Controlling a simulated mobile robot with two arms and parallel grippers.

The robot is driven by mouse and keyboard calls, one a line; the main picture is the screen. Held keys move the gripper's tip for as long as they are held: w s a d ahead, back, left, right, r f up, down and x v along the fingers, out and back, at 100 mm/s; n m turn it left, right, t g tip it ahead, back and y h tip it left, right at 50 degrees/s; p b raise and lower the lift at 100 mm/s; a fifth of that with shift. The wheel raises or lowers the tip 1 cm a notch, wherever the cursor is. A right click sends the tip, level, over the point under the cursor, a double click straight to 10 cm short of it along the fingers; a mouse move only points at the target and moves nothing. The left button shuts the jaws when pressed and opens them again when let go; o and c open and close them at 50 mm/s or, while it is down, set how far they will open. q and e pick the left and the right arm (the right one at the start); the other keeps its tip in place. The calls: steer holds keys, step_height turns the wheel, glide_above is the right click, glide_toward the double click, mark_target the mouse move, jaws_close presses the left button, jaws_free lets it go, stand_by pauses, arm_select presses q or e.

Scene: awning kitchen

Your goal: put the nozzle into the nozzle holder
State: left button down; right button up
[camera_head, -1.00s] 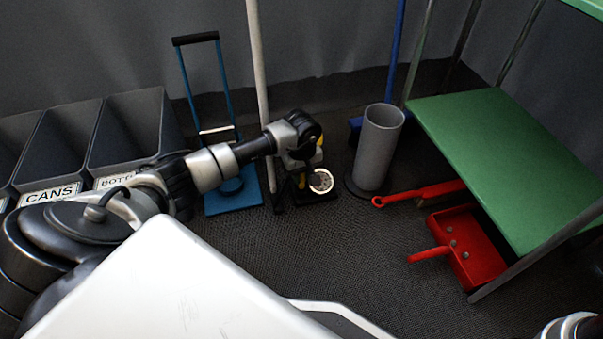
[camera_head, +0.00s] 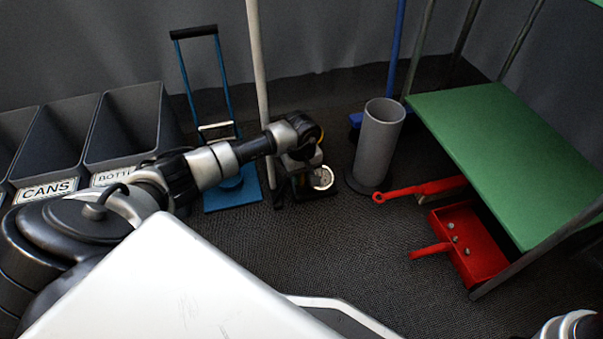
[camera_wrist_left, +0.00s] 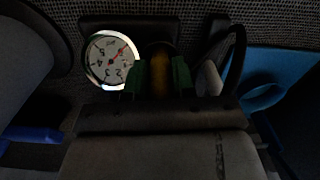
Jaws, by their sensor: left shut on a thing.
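My left gripper (camera_wrist_left: 160,78) is low over a dark device with a round white gauge (camera_wrist_left: 110,60). Its green fingertips are closed on a yellow and dark piece (camera_wrist_left: 160,75), which looks like the nozzle. The gauge also shows in the head view (camera_head: 321,177), just right of my left gripper (camera_head: 300,178). A black hose-like loop (camera_wrist_left: 238,55) is right of the fingers in the wrist view. I cannot make out the nozzle holder, or whether the nozzle touches it; my wrist and the darkness hide that area. My right gripper is outside the views.
A grey cylinder (camera_head: 378,145) stands right of the gauge. A pale pole (camera_head: 258,70) and a blue hand truck (camera_head: 222,100) are close on the left. Bins (camera_head: 130,125) stand at far left.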

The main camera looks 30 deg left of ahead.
arm_select(q)
steer(key=shift+f, duration=0.4)
steer(key=shift+c, duration=2.4)
jaws_free()
steer(key=shift+r, duration=0.1)
steer(key=shift+w, duration=0.1)
steer(key=shift+c, duration=0.5)
steer(key=shift+r, duration=0.1)
steer(key=shift+o, duration=1)
steer(key=shift+r, duration=0.25)
steer(key=shift+d+r+p, duration=0.1)
steer(key=shift+r+p, duration=0.2)
steer(key=shift+p, duration=0.2)
steer(key=shift+r+p, duration=2.7)
steer(key=shift+r, duration=0.6)
